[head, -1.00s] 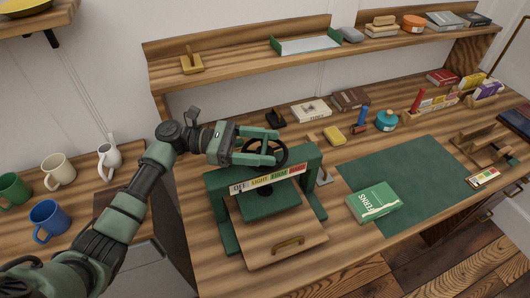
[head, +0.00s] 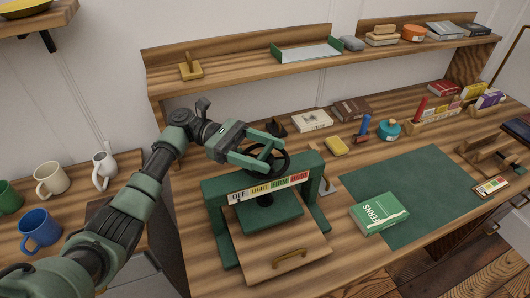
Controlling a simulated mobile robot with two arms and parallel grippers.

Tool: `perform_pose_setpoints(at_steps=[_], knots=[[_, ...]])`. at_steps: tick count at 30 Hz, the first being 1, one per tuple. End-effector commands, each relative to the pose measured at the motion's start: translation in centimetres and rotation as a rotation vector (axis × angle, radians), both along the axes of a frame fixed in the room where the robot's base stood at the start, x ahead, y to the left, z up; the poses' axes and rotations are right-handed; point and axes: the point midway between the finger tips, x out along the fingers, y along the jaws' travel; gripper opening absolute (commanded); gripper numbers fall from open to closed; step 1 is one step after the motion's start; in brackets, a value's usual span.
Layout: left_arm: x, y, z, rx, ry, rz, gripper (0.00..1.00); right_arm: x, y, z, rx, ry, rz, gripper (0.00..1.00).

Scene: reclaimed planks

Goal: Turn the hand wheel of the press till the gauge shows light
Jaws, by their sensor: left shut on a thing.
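The green press stands on the bench with its dark hand wheel (head: 284,160) on top of the green frame (head: 314,164). My left gripper (head: 272,155) is shut on the wheel, with its fingers over the left part of the rim and covering some of it. The gauge strip (head: 268,187) on the front beam has white OFF, yellow LIGHT, green FIRM and red parts. I cannot make out a pointer on it. The green press plate (head: 270,216) hangs above the wooden base board (head: 275,256), which has a brass handle. My right gripper is not in view.
A green book (head: 379,213) lies on the green mat (head: 425,180) right of the press. Several mugs, one of them blue (head: 40,229), stand on the left counter. A shelf (head: 230,84) runs behind. Small tools and books lie behind the press.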

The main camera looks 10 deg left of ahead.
Motion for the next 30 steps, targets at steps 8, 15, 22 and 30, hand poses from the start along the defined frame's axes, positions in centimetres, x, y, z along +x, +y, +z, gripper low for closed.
perform_pose_setpoints(at_steps=[8, 15, 22, 30], knots=[[0.0, 0.0, 0.0, -0.001, 0.0, 0.001, 0.87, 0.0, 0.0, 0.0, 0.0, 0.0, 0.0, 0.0], [0.1, 0.2, -0.1, 0.0, 0.0, 0.002, 0.87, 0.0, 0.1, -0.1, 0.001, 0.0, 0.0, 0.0], [0.9, 3.2, -0.3, 0.001, 0.0, 0.006, 0.87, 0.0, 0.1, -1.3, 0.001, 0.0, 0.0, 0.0], [1.7, 7.0, -0.2, 0.0, 0.0, 0.003, 0.87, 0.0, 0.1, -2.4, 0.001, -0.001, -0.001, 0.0]])
